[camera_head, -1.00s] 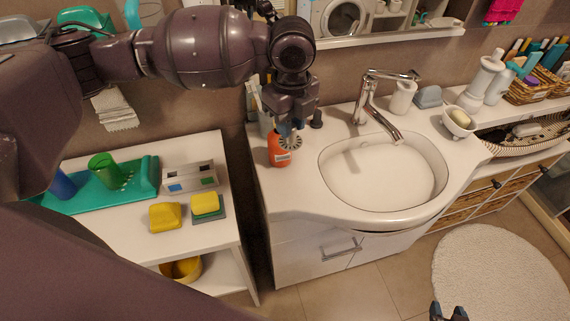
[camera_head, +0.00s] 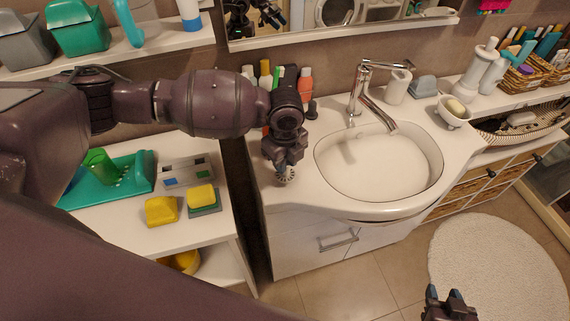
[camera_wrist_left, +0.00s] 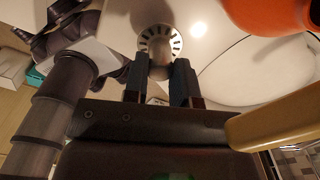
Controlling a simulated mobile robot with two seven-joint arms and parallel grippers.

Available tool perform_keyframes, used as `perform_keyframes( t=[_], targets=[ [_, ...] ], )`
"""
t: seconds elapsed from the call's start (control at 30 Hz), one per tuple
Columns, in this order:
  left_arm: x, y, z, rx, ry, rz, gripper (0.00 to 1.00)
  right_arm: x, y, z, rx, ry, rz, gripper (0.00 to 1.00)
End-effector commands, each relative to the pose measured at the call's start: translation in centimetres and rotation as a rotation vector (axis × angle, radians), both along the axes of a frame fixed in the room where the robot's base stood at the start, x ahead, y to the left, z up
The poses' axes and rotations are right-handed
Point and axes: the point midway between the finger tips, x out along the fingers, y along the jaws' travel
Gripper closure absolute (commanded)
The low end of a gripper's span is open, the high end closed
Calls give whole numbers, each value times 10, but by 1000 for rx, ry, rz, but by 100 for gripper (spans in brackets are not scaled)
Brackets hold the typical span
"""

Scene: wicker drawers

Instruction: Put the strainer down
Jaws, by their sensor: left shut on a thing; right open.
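The strainer (camera_head: 286,175) is a small, round, slotted metal disc. My left gripper (camera_head: 284,158) is shut on it, over the left front part of the white sink counter (camera_head: 262,192). In the left wrist view the slotted strainer (camera_wrist_left: 160,38) faces the camera, with its stem between the two fingers of the left gripper (camera_wrist_left: 160,80). I cannot tell whether the disc touches the counter. My right gripper (camera_head: 449,300) is open and empty, low over the floor.
The basin (camera_head: 380,165) and tap (camera_head: 370,95) lie right of the left gripper. Bottles, one orange (camera_head: 305,80), stand behind my left arm. A soap dish (camera_head: 452,112) is farther right. A low white table (camera_head: 190,235) with yellow sponges (camera_head: 160,210) is at left.

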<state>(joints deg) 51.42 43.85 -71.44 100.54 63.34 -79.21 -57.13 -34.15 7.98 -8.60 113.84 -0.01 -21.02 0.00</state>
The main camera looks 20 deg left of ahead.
Motion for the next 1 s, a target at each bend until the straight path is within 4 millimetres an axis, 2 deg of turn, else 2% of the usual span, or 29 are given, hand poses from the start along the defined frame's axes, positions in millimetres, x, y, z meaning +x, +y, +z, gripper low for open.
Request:
perform_keyframes(
  t=[0.13, 0.53, 0.57, 0.7, 1.0],
  targets=[
    [0, 0, -17, -1, 1, 0, 98, -2, 0, -2, 1, 4, -1, 57],
    [0, 0, -22, -1, -1, -1, 98, -8, -2, -4, -2, 15, -3, 57],
    [0, 0, -21, -1, -1, -1, 70, -8, -2, -4, -2, 15, -2, 57],
    [0, 0, -21, -1, -1, -1, 49, -6, -2, -4, -3, 12, -1, 57],
    [0, 0, -19, -1, -1, -1, 49, -1, -1, -1, -4, 2, 2, 57]
  ],
)
